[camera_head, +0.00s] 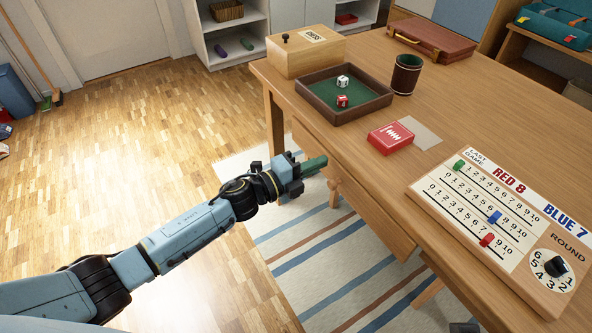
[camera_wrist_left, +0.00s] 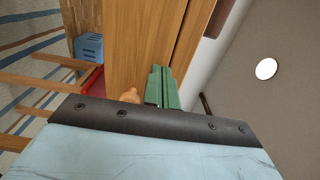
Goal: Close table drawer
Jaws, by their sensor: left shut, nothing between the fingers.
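The wooden table (camera_head: 455,130) fills the right of the head view. Its drawer front (camera_head: 375,215) runs below the near edge of the tabletop and shows as a wood panel in the left wrist view (camera_wrist_left: 140,45). How far the drawer stands out is hard to tell. A round wooden knob (camera_head: 334,187) sits on the front, and it also shows in the left wrist view (camera_wrist_left: 130,95). My left gripper (camera_head: 316,165) has green fingers, shut and empty, close to the drawer front, just above and left of the knob. Contact cannot be told. My right gripper is not seen.
On the tabletop are a chess box (camera_head: 305,52), a dice tray (camera_head: 340,115), a dark cup (camera_head: 406,75), a red card box (camera_head: 390,138) and a score board (camera_head: 510,230). A striped rug (camera_head: 310,240) lies below. The wood floor at left (camera_head: 150,150) is clear.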

